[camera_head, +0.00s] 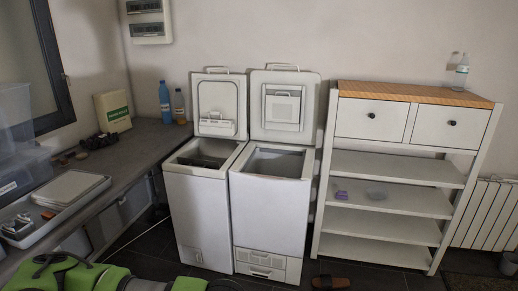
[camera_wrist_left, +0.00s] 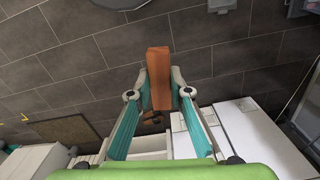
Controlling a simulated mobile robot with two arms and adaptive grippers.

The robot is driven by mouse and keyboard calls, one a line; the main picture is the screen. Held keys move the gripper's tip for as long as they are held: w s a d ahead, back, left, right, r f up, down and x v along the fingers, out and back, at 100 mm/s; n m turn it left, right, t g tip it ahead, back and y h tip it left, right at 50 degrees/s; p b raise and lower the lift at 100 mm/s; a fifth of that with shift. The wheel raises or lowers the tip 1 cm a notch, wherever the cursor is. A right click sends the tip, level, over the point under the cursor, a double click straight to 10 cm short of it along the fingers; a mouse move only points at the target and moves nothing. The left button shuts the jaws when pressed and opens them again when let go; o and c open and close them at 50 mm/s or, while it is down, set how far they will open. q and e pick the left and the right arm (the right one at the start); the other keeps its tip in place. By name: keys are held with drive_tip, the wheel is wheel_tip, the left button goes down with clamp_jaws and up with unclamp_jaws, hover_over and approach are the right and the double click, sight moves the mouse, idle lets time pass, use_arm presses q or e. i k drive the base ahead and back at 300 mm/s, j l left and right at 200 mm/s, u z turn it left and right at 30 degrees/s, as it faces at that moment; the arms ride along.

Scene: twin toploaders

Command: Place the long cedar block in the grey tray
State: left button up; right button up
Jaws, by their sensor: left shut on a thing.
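My left gripper (camera_wrist_left: 159,84) is shut on a long reddish-brown block (camera_wrist_left: 158,65), the cedar block, in the left wrist view. The block sticks out past the fingertips above the dark tiled floor. The gripper and block do not show in the head view, where only green parts of my arm show at the bottom left. A grey tray (camera_head: 80,203) lies on the dark counter at the left of the head view. A pale flat panel, a small reddish piece and a grey device lie in it. My right gripper is in neither view.
Two white toploaders (camera_head: 270,210) stand with lids raised. A shelf unit (camera_head: 390,165) stands right. A brown sandal (camera_head: 330,282) lies on the floor.

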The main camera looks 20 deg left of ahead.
sight(35, 215)
drive_tip(key=i+j+u, duration=0.1)
drive_tip(key=i+u, duration=0.35)
drive_tip(key=i+l+u, duration=0.1)
drive_tip(key=i+u, duration=0.3)
drive_tip(key=i, duration=0.2)
drive_tip(key=i+l+u, duration=0.25)
drive_tip(key=i+u, duration=0.2)
drive_tip(key=i, duration=0.05)
